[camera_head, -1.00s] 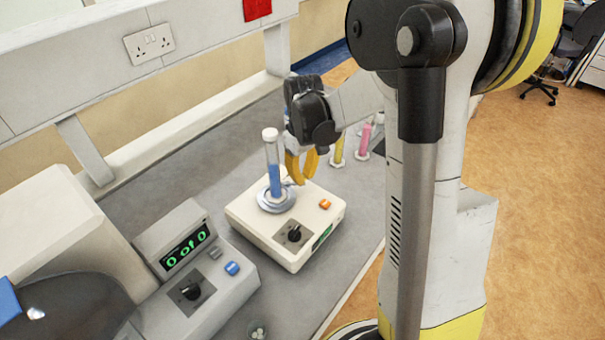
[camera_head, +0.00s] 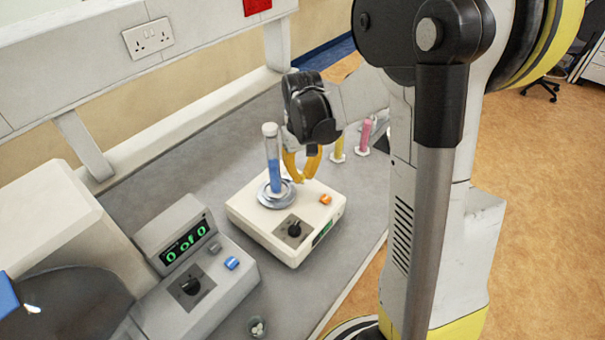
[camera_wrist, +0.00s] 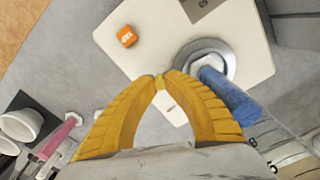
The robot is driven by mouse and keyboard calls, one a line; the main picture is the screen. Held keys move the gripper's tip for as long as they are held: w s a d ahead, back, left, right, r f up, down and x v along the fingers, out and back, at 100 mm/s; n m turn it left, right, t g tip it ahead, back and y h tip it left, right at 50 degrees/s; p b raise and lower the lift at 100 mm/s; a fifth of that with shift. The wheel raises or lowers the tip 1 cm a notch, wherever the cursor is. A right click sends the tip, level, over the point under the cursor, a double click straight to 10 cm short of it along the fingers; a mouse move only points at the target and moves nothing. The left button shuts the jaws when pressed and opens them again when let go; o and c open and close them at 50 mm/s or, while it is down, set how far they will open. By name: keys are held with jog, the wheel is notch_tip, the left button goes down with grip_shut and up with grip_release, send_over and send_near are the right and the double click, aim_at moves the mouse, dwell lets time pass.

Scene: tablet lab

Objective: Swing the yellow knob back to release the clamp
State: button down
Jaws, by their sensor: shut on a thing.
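The white mixer-like device (camera_head: 262,228) stands on the grey bench with a clear tube of blue liquid (camera_head: 272,165) upright in its round metal holder (camera_head: 268,200). My gripper (camera_head: 299,179) is at the right side of the tube, its yellow fingers low over the device. In the wrist view my gripper (camera_wrist: 160,76) has its fingertips together on the small yellow knob (camera_wrist: 160,84), mostly hidden between them. A pale lever or plate shows just past the fingertips, beside the holder (camera_wrist: 207,60). The clamp itself is too small to make out.
The device has an orange button (camera_head: 326,198) and a black dial (camera_head: 294,230). A grey console (camera_head: 195,270) reading "0 of 0" stands at left. Yellow (camera_head: 338,148) and pink (camera_head: 365,135) tubes stand behind my gripper.

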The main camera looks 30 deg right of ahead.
aim_at(302, 176)
jog(key=c, duration=1.3)
grip_release()
jog(key=shift+c, duration=0.2)
jog(key=shift+r, duration=0.1)
notch_tip(302, 176, up, 12)
